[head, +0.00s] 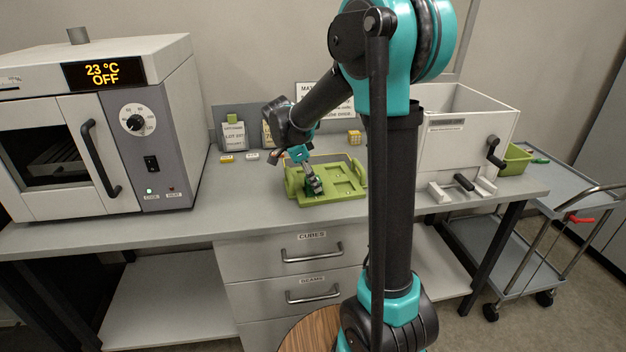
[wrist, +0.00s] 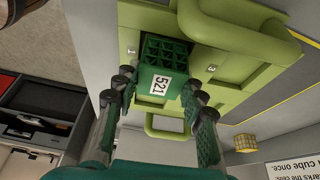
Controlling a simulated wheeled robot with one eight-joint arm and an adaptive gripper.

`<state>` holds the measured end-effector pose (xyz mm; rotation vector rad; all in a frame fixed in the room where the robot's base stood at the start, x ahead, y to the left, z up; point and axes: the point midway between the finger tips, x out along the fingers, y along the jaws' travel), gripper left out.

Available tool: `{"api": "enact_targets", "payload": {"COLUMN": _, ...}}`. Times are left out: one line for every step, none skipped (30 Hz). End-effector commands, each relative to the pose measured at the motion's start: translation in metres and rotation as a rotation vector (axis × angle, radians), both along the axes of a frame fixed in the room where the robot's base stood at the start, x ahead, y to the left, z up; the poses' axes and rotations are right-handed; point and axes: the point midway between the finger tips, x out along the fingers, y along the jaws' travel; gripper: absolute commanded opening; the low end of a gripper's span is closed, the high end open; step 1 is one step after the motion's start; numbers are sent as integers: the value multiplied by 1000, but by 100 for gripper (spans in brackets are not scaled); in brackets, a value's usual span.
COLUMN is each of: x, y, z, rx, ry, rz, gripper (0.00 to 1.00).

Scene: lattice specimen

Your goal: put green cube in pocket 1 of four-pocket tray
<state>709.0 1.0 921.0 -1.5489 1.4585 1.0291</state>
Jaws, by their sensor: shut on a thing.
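The dark green lattice cube (wrist: 166,52) has a white label reading 521 and sits between the fingers of my gripper (wrist: 158,103) in the wrist view. My gripper is shut on it. The light green four-pocket tray (wrist: 237,97) lies beyond the cube, with small pocket numbers beside it, one apparently a 3. The cube hides part of the tray, and I cannot tell whether it is above a pocket or partly inside one. In the head view the tray (head: 347,197) is on the bench, with my gripper (head: 312,181) pointing down over its left front part.
A grey oven (head: 175,120) stands left on the bench (head: 190,228). A white box with a crank (head: 455,150) stands right of the tray. A yellow lattice cube (head: 354,138) and small cards are behind the tray. Bench room is clear in front of the oven.

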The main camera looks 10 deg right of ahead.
Motion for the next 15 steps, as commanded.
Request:
{"api": "enact_targets", "payload": {"x": 0, "y": 0, "z": -1, "rx": 0, "ry": 0, "rz": 0, "gripper": 15}}
{"api": "enact_targets", "payload": {"x": 0, "y": 0, "z": -1, "rx": 0, "ry": 0, "rz": 0, "gripper": 15}}
{"api": "enact_targets", "payload": {"x": 0, "y": 0, "z": -2, "rx": 0, "ry": 0, "rz": 0, "gripper": 15}}
{"api": "enact_targets", "payload": {"x": 0, "y": 0, "z": -2, "rx": 0, "ry": 0, "rz": 0, "gripper": 15}}
{"api": "enact_targets", "payload": {"x": 0, "y": 0, "z": -2, "rx": 0, "ry": 0, "rz": 0, "gripper": 15}}
{"api": "enact_targets", "payload": {"x": 0, "y": 0, "z": -3, "rx": 0, "ry": 0, "rz": 0, "gripper": 15}}
{"api": "enact_targets", "payload": {"x": 0, "y": 0, "z": -3, "rx": 0, "ry": 0, "rz": 0, "gripper": 15}}
{"api": "enact_targets", "payload": {"x": 0, "y": 0, "z": -3, "rx": 0, "ry": 0, "rz": 0, "gripper": 15}}
{"api": "enact_targets", "payload": {"x": 0, "y": 0, "z": -4, "rx": 0, "ry": 0, "rz": 0, "gripper": 15}}
{"api": "enact_targets", "payload": {"x": 0, "y": 0, "z": -4, "rx": 0, "ry": 0, "rz": 0, "gripper": 15}}
{"api": "enact_targets", "payload": {"x": 0, "y": 0, "z": -5, "rx": 0, "ry": 0, "rz": 0, "gripper": 15}}
{"api": "enact_targets", "payload": {"x": 0, "y": 0, "z": -5, "rx": 0, "ry": 0, "rz": 0, "gripper": 15}}
{"api": "enact_targets", "payload": {"x": 0, "y": 0, "z": -6, "rx": 0, "ry": 0, "rz": 0, "gripper": 15}}
{"api": "enact_targets", "payload": {"x": 0, "y": 0, "z": -6, "rx": 0, "ry": 0, "rz": 0, "gripper": 15}}
{"api": "enact_targets", "payload": {"x": 0, "y": 0, "z": -7, "rx": 0, "ry": 0, "rz": 0, "gripper": 15}}
